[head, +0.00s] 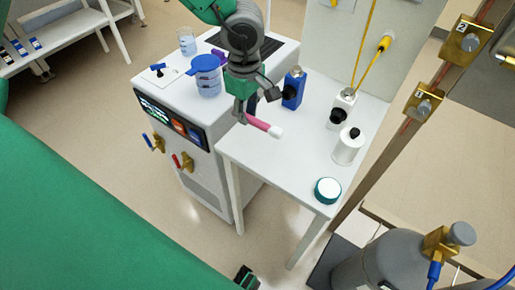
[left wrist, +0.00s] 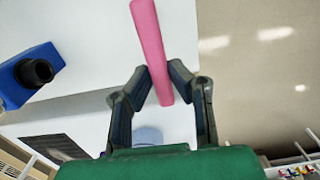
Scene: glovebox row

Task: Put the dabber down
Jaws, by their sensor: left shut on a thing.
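The dabber (head: 262,126) is a pink stick with a white tip, held at a slant over the left front part of the white table (head: 290,160). My left gripper (head: 242,112) is shut on the pink handle, and the white tip points right, toward the tabletop. In the left wrist view the pink dabber (left wrist: 150,38) runs between the two dark fingers of the left gripper (left wrist: 168,80), and its white tip is out of frame. I cannot tell whether the dabber touches the table.
A blue-lidded jug (head: 206,78) stands on the machine at left. The table's front middle is clear.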

